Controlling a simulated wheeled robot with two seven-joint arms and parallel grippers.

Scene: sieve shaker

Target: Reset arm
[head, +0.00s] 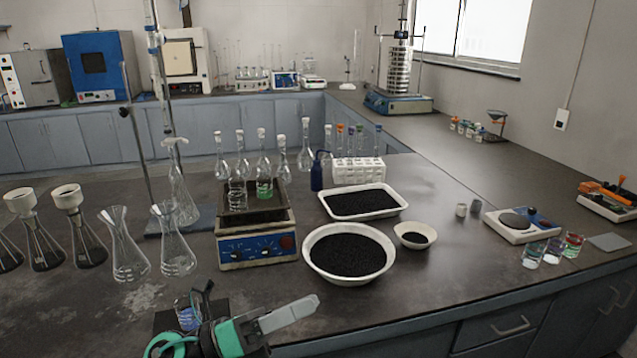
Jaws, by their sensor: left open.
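My left gripper (258,310) is at the bottom of the head view, left of centre, with a teal and grey body. Its jaws are open and nothing shows between them. It is in front of the hotplate and the large round bowl, apart from both. A small glass beaker (187,314) with bluish contents stands close to its left, partly hidden by it. The sieve shaker (398,72), with a stack of metal sieves, stands on the far counter. My right gripper is not in view.
A round white bowl (311,260) and a rectangular tray (402,207) hold black grains, with a small bowl (397,230) beside them. The hotplate (256,246) carries glassware. Several flasks (126,262) crowd the left. The bench front right of centre (440,285) is clear.

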